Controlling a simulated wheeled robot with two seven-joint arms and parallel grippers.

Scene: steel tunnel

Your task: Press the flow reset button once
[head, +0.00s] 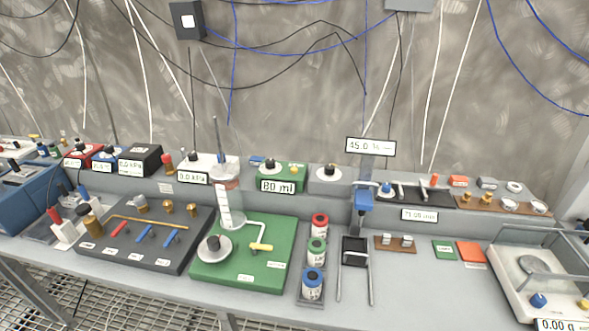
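A green box (293,174) with a dark knob (269,165) stands on the raised back shelf, a little left of the middle. A display reading 80 ml (278,186) is on its front. A small blue part (256,161) sits just left of the knob. I cannot tell which part is the flow reset button, as no such label is readable. Neither of my grippers shows in the head view.
Below stands a green board (270,272) with a clear cylinder (229,203) and yellow-handled tap (261,247). A dark valve board (140,262) is left; colored canisters (312,284) and a balance (522,290) are right. Cables hang behind the shelf.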

